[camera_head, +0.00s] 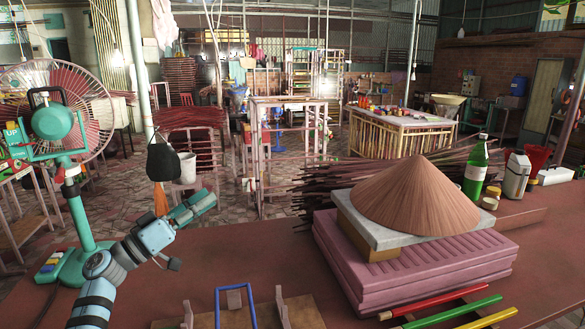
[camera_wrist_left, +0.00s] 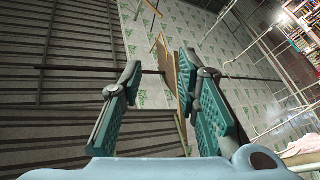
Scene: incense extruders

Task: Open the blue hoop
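The blue hoop (camera_head: 235,287) is a thin, square-cornered blue frame at the bottom edge of the head view. It stands up around a small brown block on a wooden board (camera_head: 168,323), and its lower part is cut off by the picture edge. My left gripper (camera_head: 200,205) has teal fingers and is in the air above and to the left of the hoop, not touching it. In the left wrist view my left gripper (camera_wrist_left: 160,95) is open, with its two fingers apart and nothing held. The hoop does not show there. My right gripper is not in view.
Coloured sticks lie in front. A green bottle (camera_head: 475,165) stands behind. A teal fan (camera_head: 55,120) stands at the left. The table's middle is clear.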

